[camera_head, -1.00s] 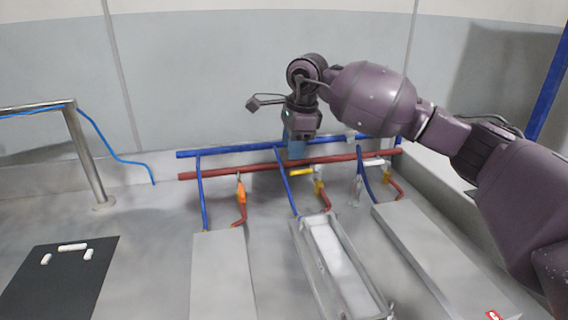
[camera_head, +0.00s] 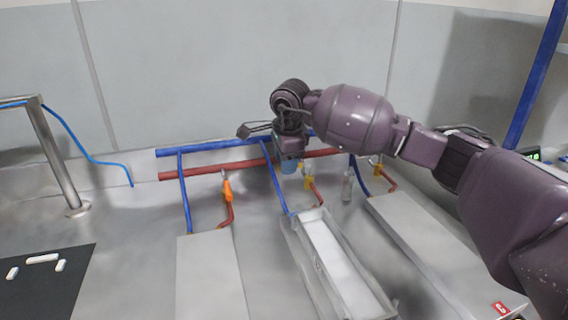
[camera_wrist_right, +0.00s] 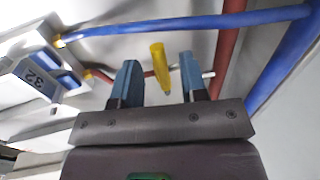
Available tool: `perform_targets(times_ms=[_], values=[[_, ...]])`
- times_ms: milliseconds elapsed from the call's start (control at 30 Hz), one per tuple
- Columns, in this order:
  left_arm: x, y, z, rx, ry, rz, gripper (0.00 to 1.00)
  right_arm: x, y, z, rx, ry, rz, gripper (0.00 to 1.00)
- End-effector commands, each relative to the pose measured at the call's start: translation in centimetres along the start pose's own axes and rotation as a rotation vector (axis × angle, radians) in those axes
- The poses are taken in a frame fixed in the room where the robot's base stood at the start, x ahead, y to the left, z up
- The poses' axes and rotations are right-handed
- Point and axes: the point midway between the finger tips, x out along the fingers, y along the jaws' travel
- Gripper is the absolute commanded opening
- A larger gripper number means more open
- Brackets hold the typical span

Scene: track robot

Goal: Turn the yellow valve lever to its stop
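The yellow valve lever (camera_head: 308,170) sits by the red pipe in the middle of the head view, partly hidden by my right gripper (camera_head: 289,167). In the right wrist view the yellow lever (camera_wrist_right: 160,66) stands between the two blue-grey fingers of my right gripper (camera_wrist_right: 161,82). The fingers are open, with a visible gap on each side of the lever. I cannot tell how deep the lever sits between them. My left gripper is not in view.
A blue pipe (camera_head: 205,147) and a red pipe (camera_head: 200,171) run along the wall. A metal trough (camera_head: 330,255) lies in front, and a blue-white block (camera_wrist_right: 42,75) marked 32 shows at the wrist view's left.

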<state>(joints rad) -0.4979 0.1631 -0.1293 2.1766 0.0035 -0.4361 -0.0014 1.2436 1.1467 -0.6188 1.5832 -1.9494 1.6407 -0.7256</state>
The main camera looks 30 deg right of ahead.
Motion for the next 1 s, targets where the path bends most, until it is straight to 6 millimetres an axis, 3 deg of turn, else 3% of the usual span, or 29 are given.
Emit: perform_targets(times_ms=[367, 633, 1000], values=[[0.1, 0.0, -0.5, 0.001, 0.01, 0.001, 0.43, 0.4, 0.0, 0.0, 0.0, -0.002, -0.002, 0.4], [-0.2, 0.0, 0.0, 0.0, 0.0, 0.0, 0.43, 0.4, 0.0, 0.0, 0.0, -0.001, -0.002, 0.01], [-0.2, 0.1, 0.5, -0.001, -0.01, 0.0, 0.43, 0.4, 0.0, 0.0, -0.008, -0.003, -0.002, 0.0]])
